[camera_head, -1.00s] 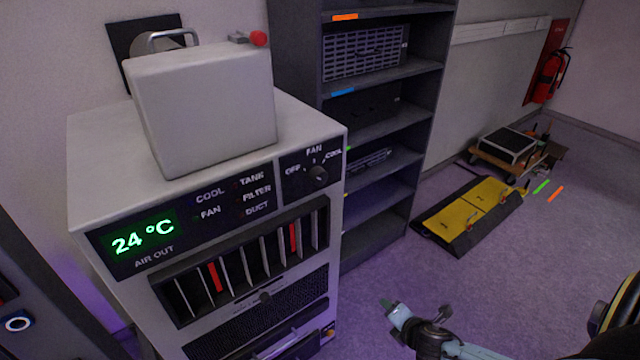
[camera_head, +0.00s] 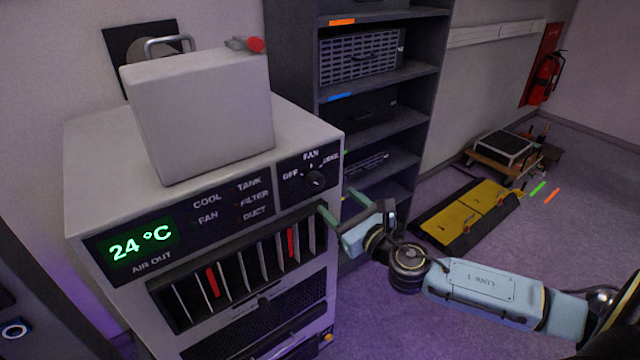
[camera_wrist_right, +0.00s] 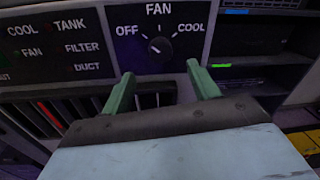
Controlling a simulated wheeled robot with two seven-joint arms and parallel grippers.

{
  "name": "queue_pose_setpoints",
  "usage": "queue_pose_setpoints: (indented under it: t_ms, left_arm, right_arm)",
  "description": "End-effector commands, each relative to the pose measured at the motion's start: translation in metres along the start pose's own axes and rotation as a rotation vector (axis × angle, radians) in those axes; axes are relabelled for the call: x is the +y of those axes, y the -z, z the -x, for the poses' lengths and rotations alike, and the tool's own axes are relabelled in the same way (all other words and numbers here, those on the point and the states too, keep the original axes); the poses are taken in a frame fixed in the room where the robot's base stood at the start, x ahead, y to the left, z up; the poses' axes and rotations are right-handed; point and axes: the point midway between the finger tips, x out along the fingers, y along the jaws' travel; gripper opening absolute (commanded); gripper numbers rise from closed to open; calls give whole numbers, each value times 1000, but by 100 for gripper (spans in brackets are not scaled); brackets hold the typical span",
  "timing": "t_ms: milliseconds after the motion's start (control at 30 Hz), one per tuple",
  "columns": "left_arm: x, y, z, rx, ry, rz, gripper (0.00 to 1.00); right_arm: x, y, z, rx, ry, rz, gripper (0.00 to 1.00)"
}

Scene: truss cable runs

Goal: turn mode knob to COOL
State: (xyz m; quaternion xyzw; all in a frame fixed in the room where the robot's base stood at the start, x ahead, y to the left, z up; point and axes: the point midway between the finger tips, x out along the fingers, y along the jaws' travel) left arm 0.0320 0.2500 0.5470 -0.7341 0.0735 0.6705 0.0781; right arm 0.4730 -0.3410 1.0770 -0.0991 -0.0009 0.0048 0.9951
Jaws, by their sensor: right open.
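The mode knob (camera_head: 316,179) is a small black round knob on the dark panel at the cooler's upper right front, marked OFF, FAN and COOL. In the right wrist view the knob (camera_wrist_right: 160,48) shows a light pointer mark leaning to the upper left, toward the OFF–FAN side. COOL is at the upper right of the dial. My right gripper (camera_head: 341,207) is open and empty, with green fingers. It is just below and in front of the knob. In the wrist view its fingertips (camera_wrist_right: 160,76) stand apart, below the knob and either side of it, not around it. My left gripper is not in view.
The cooler (camera_head: 95,165) has a 24 °C display (camera_head: 140,246), vent slats below and a grey box (camera_head: 203,115) on top. A dark shelf rack (camera_head: 425,90) stands close behind, to the right. A yellow-black ramp (camera_head: 468,215) lies on the floor beyond my right arm.

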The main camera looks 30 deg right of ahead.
Motion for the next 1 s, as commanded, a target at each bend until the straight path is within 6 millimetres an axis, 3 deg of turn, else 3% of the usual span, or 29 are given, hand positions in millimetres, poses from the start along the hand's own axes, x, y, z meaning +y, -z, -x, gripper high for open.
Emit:
queue_pose_setpoints:
  t_ms: [300,500,933,1000]
  left_arm:
    - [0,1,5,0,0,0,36]
    - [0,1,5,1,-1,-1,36]
    - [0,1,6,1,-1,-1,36]
    - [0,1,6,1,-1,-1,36]
  right_arm:
    - [0,-1,-55,-2,2,-3,60]
    - [0,0,-78,0,1,-4,60]
    - [0,0,-85,1,0,-3,60]
    - [0,0,-85,1,0,-3,51]
